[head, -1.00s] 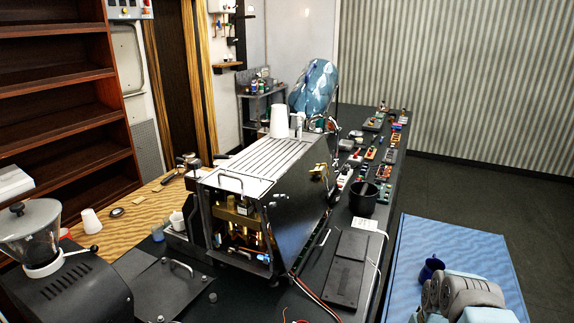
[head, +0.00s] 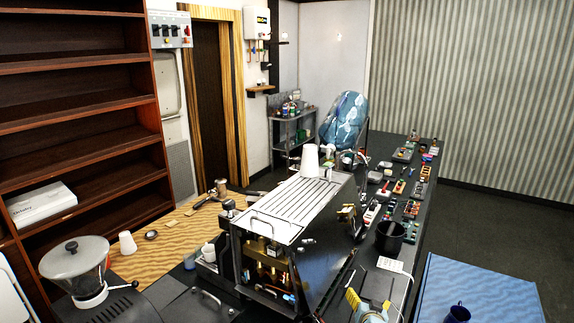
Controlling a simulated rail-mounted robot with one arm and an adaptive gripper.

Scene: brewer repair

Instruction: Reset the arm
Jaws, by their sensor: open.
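My gripper (head: 368,305) shows small at the bottom edge in the head view, with two yellow parts spread apart and a pale blue part between them. It is open, and I see nothing held in it. It is in front of the dark flat pad (head: 375,284) on the counter, right of the open brewer (head: 300,215). Its lower part and most of my arm are cut off by the frame.
A black pot (head: 390,237) stands right of the brewer. Several small parts (head: 411,208) line the dark counter behind it. A white cup (head: 310,160) stands on the brewer. A grinder (head: 75,262) is at lower left.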

